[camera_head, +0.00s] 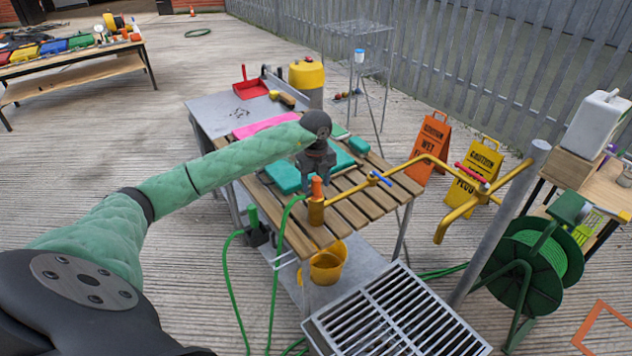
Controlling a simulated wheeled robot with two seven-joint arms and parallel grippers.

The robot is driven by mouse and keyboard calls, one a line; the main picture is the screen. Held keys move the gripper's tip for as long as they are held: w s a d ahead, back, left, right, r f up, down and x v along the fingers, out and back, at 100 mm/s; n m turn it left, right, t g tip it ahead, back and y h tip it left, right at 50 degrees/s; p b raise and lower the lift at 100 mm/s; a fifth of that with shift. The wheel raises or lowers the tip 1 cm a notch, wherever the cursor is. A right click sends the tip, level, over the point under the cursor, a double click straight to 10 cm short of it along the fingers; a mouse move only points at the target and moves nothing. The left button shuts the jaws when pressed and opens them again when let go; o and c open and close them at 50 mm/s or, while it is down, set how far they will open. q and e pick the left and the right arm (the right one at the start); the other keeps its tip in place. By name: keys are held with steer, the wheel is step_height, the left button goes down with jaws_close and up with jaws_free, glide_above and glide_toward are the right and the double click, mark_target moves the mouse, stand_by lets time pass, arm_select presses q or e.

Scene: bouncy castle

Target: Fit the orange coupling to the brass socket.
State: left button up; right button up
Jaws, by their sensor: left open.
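The orange coupling (316,188) stands upright at the top of the brass socket (316,213), seemingly in its mouth; how deep it sits I cannot tell. The brass socket is the upright end of a yellow pipe (410,162), by the front of the slatted table. A green hose (285,225) rises close to the coupling; where it joins is unclear. My left gripper (315,176) is open, pointing down just above the coupling, its fingertips close to the coupling's top. Whether they touch it I cannot tell. My right gripper is out of view.
The slatted table (395,186) carries teal cloths (285,175) and a pink cloth (265,126). A blue valve handle (380,178) sits on the pipe. A grey post (500,220), a hose reel (530,262) and a metal grate (395,318) stand right and in front. A yellow bucket (328,262) is below.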

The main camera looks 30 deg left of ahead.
arm_select(q)
step_height(320, 180, up, 6)
steer(key=shift+r+b, duration=0.15)
steer(key=shift+b, duration=1.05)
steer(key=shift+r, duration=0.75)
